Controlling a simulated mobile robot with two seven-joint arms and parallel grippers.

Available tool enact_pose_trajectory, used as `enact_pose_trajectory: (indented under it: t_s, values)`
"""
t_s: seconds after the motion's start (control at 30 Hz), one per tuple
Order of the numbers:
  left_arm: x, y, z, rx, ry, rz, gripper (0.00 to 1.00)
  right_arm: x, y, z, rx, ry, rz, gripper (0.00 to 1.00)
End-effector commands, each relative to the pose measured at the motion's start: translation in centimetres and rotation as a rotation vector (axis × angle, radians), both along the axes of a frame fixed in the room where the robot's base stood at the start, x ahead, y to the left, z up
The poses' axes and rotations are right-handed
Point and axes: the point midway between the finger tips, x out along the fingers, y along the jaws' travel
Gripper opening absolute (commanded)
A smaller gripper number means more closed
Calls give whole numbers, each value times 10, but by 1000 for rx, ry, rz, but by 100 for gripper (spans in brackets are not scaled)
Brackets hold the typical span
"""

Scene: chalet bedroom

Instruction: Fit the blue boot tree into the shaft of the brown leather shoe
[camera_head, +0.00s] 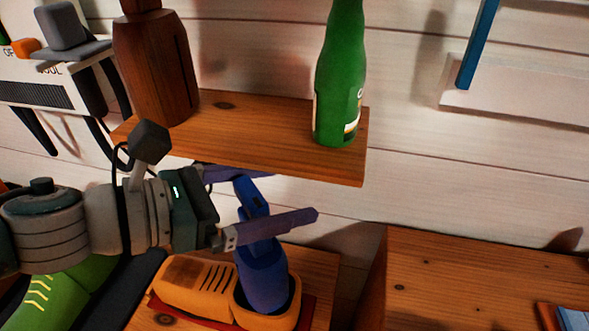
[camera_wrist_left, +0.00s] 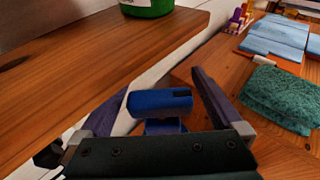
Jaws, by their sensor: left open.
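The blue boot tree (camera_head: 263,277) stands upright with its lower end inside the opening of the orange-brown shoe (camera_head: 195,277). Its blue top (camera_wrist_left: 160,102) shows in the left wrist view between two purple fingers. My left gripper (camera_head: 285,192) is open, with one finger on each side of the boot tree's upper part. The near finger crosses in front of it in the head view. Whether the fingers touch it, and how deep its hidden lower end sits, I cannot tell. My right gripper is not in view.
A wooden wall shelf (camera_head: 240,140) lies just above the gripper, bearing a green bottle (camera_head: 340,85) and a brown wooden object (camera_head: 155,65). A green shoe (camera_head: 50,300) is at lower left. A wooden surface (camera_head: 470,275) at right has free room. A green cloth (camera_wrist_left: 282,98) lies at right.

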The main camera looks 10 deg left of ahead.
Motion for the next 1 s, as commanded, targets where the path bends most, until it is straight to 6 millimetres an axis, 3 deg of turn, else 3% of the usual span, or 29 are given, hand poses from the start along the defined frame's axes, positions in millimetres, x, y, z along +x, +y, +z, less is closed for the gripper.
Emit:
enact_pose_trajectory:
  t_s: [0.23,1.0]
  values:
    - [1,-1,-1,1,1,0,99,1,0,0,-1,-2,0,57]
    - [1,-1,0,0,0,0,12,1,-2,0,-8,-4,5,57]
